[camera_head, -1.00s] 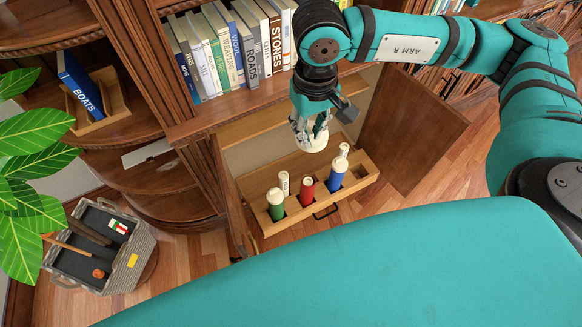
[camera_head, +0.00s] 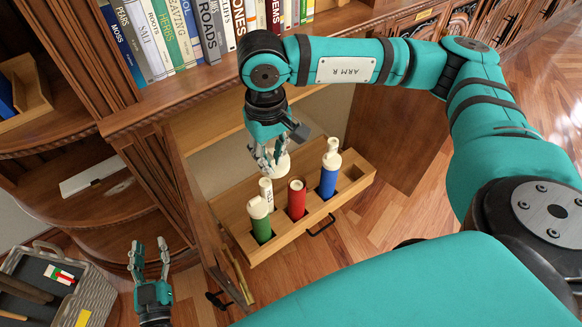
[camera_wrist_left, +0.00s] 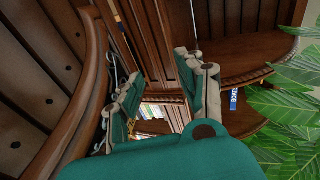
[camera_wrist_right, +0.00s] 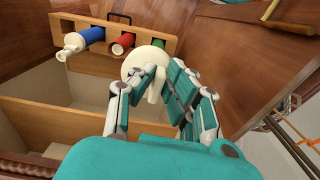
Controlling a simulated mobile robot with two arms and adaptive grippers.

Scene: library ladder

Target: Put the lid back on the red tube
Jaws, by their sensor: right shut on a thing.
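The red tube (camera_head: 296,202) stands in the middle of a wooden rack-like drawer front, its pale-rimmed top uncovered. The lid (camera_wrist_right: 148,68) hides part of the drawer in the right wrist view. My left gripper (camera_head: 150,258) is open and empty, low at the left, away from the tubes.
A blue tube (camera_head: 328,184) and a green tube (camera_head: 262,228), both white-topped, flank the red one. A grey basket (camera_head: 95,295) sits lower left.

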